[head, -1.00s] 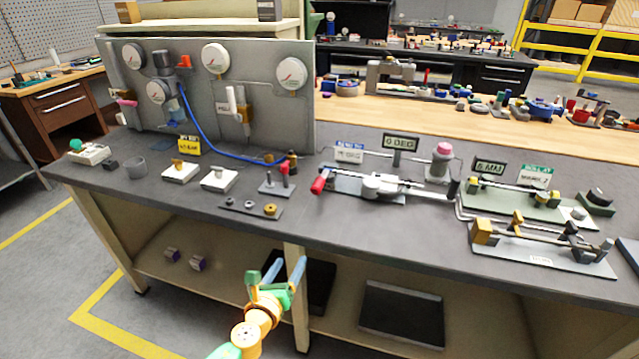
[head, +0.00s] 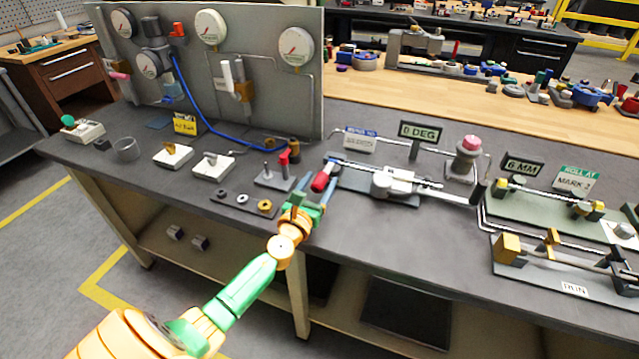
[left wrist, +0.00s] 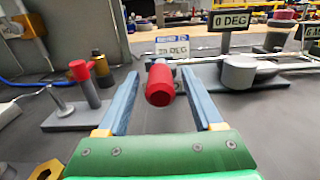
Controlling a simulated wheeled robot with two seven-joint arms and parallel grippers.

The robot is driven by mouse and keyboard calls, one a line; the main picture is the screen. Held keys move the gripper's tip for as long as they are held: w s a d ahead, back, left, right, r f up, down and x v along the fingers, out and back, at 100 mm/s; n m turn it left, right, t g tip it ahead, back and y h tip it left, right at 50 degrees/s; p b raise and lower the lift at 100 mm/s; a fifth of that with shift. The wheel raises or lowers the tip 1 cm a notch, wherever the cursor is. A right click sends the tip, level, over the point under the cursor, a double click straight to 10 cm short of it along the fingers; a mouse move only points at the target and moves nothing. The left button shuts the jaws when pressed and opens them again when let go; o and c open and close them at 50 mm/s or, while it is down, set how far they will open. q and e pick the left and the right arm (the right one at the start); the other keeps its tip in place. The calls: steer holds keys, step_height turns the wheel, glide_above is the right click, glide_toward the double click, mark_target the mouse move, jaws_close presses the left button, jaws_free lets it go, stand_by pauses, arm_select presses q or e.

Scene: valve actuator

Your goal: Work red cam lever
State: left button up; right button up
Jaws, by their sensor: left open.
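The red lever end (head: 321,180) sticks out at the left end of a grey bench fixture (head: 395,184), near the bench's front edge. It also shows in the left wrist view (left wrist: 160,84), centred between my two blue fingers. My left gripper (head: 315,186) is open, with one finger on each side of the red end. In the left wrist view, gaps show between it and both fingers (left wrist: 160,98). The rest of the lever is mostly hidden behind its red end there. My right gripper is not in view.
A "0 DEG" sign (head: 421,132) and a small blue-and-white sign (head: 360,139) stand behind the fixture. A stand with a red-topped post (head: 284,162) is close left of my gripper. A plate with nuts (head: 242,199) lies at the front edge.

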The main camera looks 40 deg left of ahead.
arm_select(q)
steer(key=shift+w+f, duration=0.1)
steer(key=shift+w, duration=0.05)
steer(key=shift+s+r, duration=0.2)
steer(key=shift+c, duration=0.7)
steer(key=shift+s, duration=0.1)
steer(key=c, duration=0.3)
jaws_close()
